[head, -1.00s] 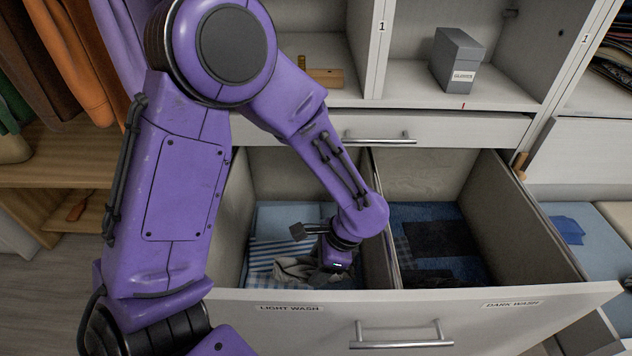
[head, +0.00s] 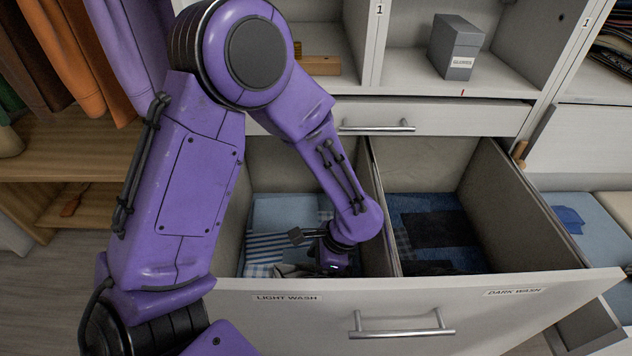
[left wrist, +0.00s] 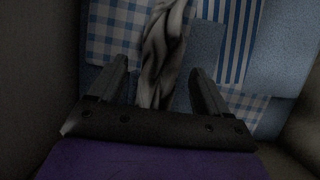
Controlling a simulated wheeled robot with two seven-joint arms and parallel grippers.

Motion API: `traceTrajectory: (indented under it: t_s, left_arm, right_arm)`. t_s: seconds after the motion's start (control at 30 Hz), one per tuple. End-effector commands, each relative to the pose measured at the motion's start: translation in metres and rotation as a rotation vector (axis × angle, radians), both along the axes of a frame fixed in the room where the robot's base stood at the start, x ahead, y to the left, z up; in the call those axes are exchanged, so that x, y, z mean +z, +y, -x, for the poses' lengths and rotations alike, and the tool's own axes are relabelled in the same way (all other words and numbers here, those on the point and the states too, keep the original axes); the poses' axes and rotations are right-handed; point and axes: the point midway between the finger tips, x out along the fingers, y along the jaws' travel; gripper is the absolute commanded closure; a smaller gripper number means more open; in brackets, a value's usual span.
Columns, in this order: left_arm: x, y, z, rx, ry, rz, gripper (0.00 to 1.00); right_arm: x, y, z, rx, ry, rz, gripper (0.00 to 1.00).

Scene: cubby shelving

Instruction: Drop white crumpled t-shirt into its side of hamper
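The white crumpled t-shirt, greyish in the shade, shows as a twisted strip (left wrist: 165,40) in the left wrist view. In the head view a bit of it (head: 288,271) shows behind the drawer front. It is in the light-wash side of the hamper drawer (head: 240,297), over striped and checked cloth. My left gripper (head: 332,265) is down inside that side. In the left wrist view its fingers (left wrist: 160,66) are apart, with the shirt between them and gaps on both sides. The fingertips are hidden in the head view. My right gripper is not in view.
A divider (head: 383,220) separates the light side from the dark-wash side (head: 520,225), which holds dark blue cloth. The drawer front has a bar handle (head: 402,326). A closed drawer and cubbies with a grey gloves box (head: 456,47) are above. Clothes hang at left.

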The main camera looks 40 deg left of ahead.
Motion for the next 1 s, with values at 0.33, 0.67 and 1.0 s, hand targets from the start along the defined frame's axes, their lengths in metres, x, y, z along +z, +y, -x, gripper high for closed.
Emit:
traceTrajectory:
  t_s: [0.33, 0.67, 1.0]
  left_arm:
    - [0.004, 0.000, 0.000, 0.000, -0.001, 0.001, 0.18]
    - [0.084, -0.020, -0.018, 0.000, -0.002, -0.001, 0.18]
    - [0.124, -0.035, -0.030, 0.002, 0.002, 0.000, 0.18]
  right_arm:
    - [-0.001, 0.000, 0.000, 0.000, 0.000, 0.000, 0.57]
    - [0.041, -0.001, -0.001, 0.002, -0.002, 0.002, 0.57]
    - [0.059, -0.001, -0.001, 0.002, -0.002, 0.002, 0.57]
